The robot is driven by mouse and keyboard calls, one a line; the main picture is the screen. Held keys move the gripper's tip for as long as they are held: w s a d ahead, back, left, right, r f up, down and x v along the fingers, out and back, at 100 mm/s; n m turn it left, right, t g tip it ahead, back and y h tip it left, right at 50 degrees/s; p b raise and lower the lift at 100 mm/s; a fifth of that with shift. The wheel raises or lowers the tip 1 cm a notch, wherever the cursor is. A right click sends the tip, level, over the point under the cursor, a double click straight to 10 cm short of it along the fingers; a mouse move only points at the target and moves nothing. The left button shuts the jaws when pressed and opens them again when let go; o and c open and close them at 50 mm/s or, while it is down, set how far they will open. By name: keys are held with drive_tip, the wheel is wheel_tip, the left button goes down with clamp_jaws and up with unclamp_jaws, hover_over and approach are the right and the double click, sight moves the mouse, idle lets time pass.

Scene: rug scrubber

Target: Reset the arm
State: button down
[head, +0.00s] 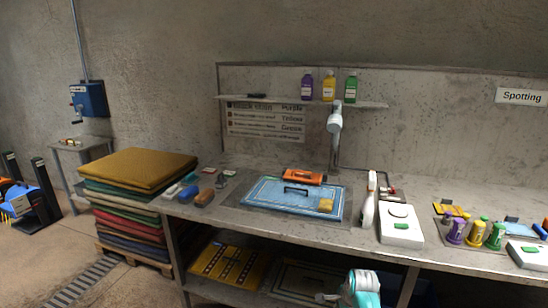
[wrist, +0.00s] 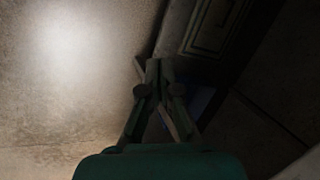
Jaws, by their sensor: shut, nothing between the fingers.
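My gripper (wrist: 153,66) shows in the wrist view with its dark fingers drawn together and nothing between them. The wrist view is dim, with a bright patch on a pale surface at upper left. In the head view the white and teal end of my arm is low at the bottom, in front of the workbench (head: 240,210) and below its top. A small grey part of my gripper (head: 325,297) points left from it. My gripper appears clear of the items on the bench top.
On the bench lie a blue mat (head: 265,205), an orange block (head: 303,177), brushes (head: 204,198), a white box (head: 401,228) and several coloured bottles (head: 475,234). A lower shelf holds a yellow rug (head: 228,263). Stacked rugs (head: 135,185) stand left.

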drive_tip(key=s+a+f+n+t, duration=0.1)
drive_tip(key=s+f+n, duration=0.1)
drive_tip(key=s+f, duration=0.45)
drive_tip(key=s+f+n+t, duration=0.2)
drive_tip(key=s+f, duration=0.1)
drive_tip(key=s, duration=0.7)
drive_tip(key=s+a+f+n+t, duration=0.1)
drive_tip(key=s+f+n, duration=0.1)
drive_tip(key=s+f, duration=0.45)
drive_tip(key=s+r+n+t+h, duration=0.1)
drive_tip(key=s+r+n, duration=0.15)
drive_tip(key=s, duration=0.95)
drive_tip(key=s+a+r+n+t, duration=0.1)
drive_tip(key=s+r+n+t, duration=0.4)
drive_tip(key=s+r, duration=2.2)
wheel_tip(320, 180, up, 2)
drive_tip(key=n, duration=0.3)
drive_tip(key=shift+s+a+r+n+t, duration=0.2)
drive_tip(key=shift+s+n+t, duration=0.05)
drive_tip(key=shift+n+t, duration=0.1)
